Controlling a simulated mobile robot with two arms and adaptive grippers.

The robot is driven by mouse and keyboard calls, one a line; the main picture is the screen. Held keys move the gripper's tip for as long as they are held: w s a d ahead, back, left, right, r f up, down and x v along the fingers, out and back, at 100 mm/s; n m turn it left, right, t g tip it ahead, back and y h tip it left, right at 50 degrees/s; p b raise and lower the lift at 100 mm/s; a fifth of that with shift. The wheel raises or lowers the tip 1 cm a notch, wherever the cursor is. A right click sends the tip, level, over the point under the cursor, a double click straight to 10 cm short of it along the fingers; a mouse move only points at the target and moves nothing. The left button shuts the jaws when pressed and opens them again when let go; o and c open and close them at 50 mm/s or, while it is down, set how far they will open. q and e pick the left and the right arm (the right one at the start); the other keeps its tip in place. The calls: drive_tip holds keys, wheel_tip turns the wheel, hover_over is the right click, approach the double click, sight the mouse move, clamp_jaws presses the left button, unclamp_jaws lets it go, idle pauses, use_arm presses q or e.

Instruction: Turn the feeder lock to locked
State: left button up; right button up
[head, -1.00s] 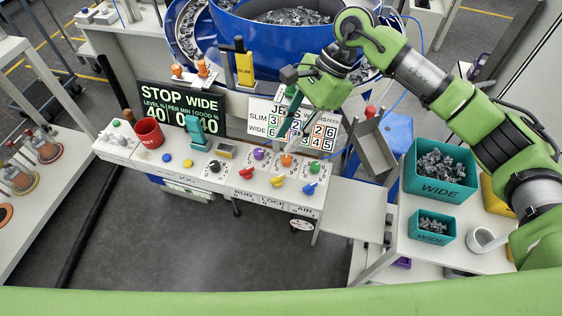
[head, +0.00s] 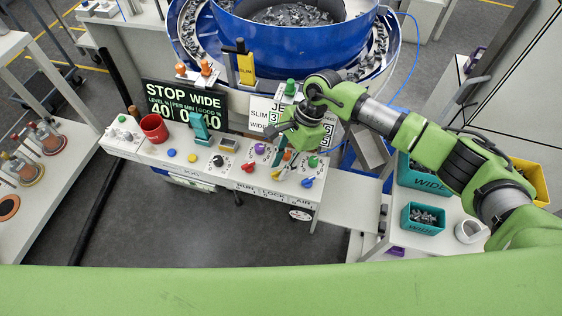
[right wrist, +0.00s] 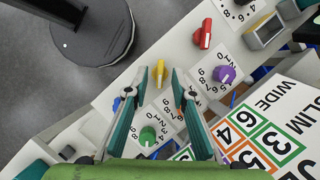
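The yellow knob (head: 277,174), above the LOCK label (head: 271,193) on the front panel, is the feeder lock. It also shows in the right wrist view (right wrist: 160,70), with its handle roughly upright in the picture. My right gripper (head: 279,160) is over the panel, just behind the yellow knob. In the right wrist view its two teal fingers (right wrist: 152,80) are spread wide with nothing between them, and the knob shows past the gap. I see no contact. My left gripper is not in view.
A red knob (head: 248,167) and a blue knob (head: 307,182) flank the yellow one. A purple knob (right wrist: 225,74) and a green knob (right wrist: 147,135) lie close to the fingers. A jets board (right wrist: 265,130) stands behind. The blue bowl (head: 290,45) rises at the back.

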drive_tip(key=shift+a+f, duration=0.1)
drive_tip(key=shift+f, duration=0.15)
clamp_jaws()
